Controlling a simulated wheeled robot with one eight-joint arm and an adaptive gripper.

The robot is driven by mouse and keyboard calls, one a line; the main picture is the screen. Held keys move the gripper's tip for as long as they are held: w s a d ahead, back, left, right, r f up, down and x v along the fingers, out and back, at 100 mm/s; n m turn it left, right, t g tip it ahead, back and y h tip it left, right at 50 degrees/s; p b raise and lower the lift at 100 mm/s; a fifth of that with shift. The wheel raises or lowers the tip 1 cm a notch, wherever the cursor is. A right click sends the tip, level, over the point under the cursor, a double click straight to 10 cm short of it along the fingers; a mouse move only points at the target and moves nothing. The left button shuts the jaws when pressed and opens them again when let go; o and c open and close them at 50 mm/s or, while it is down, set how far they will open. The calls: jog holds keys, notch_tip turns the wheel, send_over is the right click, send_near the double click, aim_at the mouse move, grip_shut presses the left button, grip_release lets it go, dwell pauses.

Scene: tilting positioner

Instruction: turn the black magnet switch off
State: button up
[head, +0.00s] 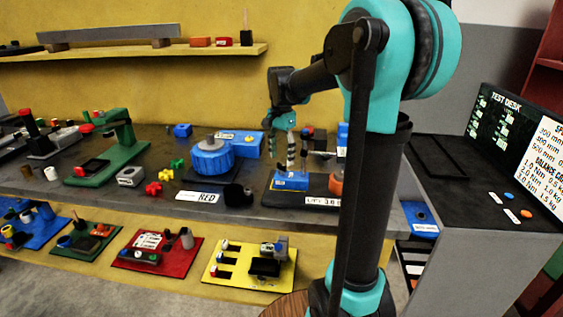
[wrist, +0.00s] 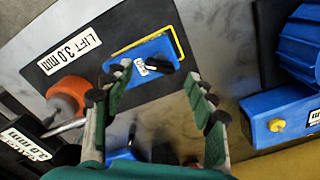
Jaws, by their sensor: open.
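The black magnet switch (wrist: 158,66) is a small dark lever on top of a blue block (wrist: 142,58), beside a white label. The block stands on a dark plate, with a yellow line along its edges. In the head view the blue block (head: 290,183) is at the middle of the bench; the switch is too small to make out there. My gripper (wrist: 158,80) is open and empty, its fingers on either side of the switch in the wrist view, with no clear contact. In the head view my gripper (head: 284,135) hangs above the block.
An orange knob (wrist: 68,95) and a "LIFT 3.0 mm" label (wrist: 70,50) are on the same plate. A blue round unit (head: 212,158) stands to the left in the head view. A shelf (head: 120,52) runs along the yellow wall. A bare bench strip separates the plate and the round unit.

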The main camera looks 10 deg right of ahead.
aim_at(282, 169)
jog(key=shift+f, duration=1.35)
jog(key=c, duration=1.2)
jog(key=shift+o, duration=0.2)
jog(key=shift+n, duration=0.3)
jog(key=n, duration=0.2)
jog(key=shift+n, duration=2.3)
